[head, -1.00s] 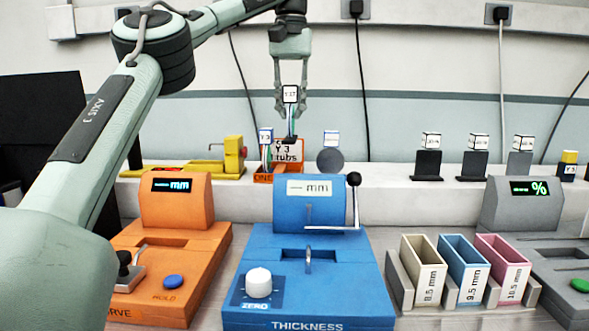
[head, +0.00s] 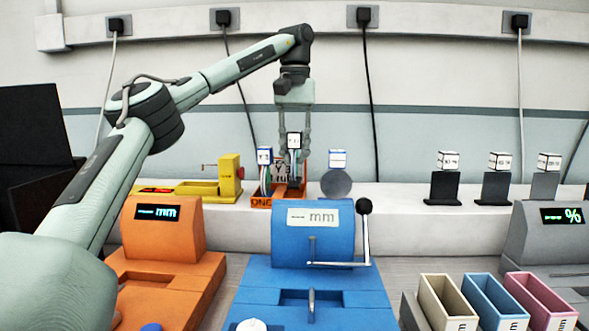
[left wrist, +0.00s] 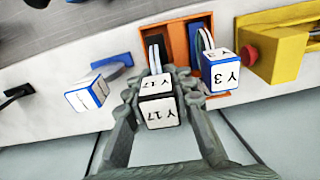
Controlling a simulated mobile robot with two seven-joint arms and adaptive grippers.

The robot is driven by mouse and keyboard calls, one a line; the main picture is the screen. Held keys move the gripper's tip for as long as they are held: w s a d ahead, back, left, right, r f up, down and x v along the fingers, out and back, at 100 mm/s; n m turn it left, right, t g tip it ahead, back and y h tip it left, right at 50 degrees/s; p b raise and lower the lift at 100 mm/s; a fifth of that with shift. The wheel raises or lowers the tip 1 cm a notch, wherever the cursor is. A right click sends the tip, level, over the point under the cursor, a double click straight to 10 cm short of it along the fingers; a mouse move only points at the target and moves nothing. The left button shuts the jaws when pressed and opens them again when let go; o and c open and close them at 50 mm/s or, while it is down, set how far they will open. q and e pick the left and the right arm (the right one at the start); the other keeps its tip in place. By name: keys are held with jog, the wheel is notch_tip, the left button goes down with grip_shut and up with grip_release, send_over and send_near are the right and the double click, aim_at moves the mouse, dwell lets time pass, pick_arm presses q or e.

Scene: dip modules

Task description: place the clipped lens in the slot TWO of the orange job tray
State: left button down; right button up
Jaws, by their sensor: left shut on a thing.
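My left gripper (head: 294,150) is shut on the clip of a lens, a white block with black edges marked Y 17 (left wrist: 158,105). The block also shows in the head view (head: 294,141). The dark-rimmed lens (left wrist: 155,50) hangs upright below it, at one slot of the orange job tray (head: 262,202). Its lower end seems inside the slot; whether it rests on the bottom is hidden. A blue-edged clipped lens marked Y 3 (head: 264,156) stands in the neighbouring slot, at the ONE label. My right gripper is not in view.
A yellow device (head: 229,175) stands left of the tray. A blue-edged clip (head: 338,159) on a grey round holder stands right of it. Several clipped pieces on dark stands (head: 445,187) are farther right. A blue thickness gauge (head: 315,230) is in front.

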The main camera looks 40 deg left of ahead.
aim_at(295, 168)
pick_arm(q)
jog(key=shift+f, duration=1.75)
jog(key=c, duration=1.3)
grip_release()
notch_tip(295, 168, up, 12)
jog(key=shift+r, duration=0.1)
